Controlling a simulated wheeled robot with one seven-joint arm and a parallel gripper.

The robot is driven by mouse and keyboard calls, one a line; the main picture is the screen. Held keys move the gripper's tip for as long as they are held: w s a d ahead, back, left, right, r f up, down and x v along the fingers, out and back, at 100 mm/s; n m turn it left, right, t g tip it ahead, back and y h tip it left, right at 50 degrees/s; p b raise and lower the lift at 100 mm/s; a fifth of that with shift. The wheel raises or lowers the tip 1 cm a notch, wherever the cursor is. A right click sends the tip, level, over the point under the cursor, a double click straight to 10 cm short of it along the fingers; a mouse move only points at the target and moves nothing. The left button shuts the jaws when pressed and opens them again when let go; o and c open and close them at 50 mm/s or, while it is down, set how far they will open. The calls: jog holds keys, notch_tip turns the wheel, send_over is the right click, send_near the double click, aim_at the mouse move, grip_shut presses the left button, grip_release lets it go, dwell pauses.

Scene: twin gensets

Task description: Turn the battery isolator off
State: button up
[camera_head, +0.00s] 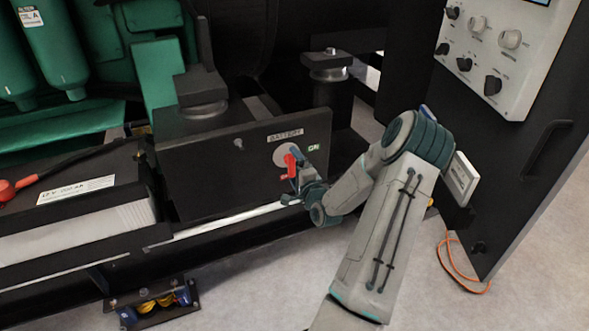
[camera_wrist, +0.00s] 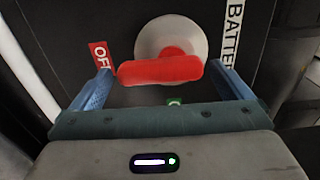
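The battery isolator's red handle (camera_head: 291,166) sits on a round pale disc (camera_head: 281,152) on the black panel, under a BATTERY label (camera_head: 285,135). In the head view the handle points downward, with a green ON label (camera_head: 313,148) to its right. In the wrist view the red handle (camera_wrist: 160,71) lies crosswise, its free end close to the red OFF label (camera_wrist: 101,57). The ON label (camera_wrist: 175,102) is partly hidden by my gripper. My gripper (camera_wrist: 162,78) is open, with one blue finger beyond each end of the handle. Contact cannot be told.
A black cabinet door with a white control panel (camera_head: 508,45) stands right of my arm. A battery box (camera_head: 80,225) with a red terminal (camera_head: 6,190) is at left. Black mounts (camera_head: 327,62) rise behind the isolator panel. An orange cable (camera_head: 452,268) lies on the floor.

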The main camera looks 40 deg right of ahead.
jog(key=shift+s, duration=0.1)
jog(key=p+v, duration=0.1)
jog(key=v, duration=1.2)
jog(key=shift+s+p, duration=0.35)
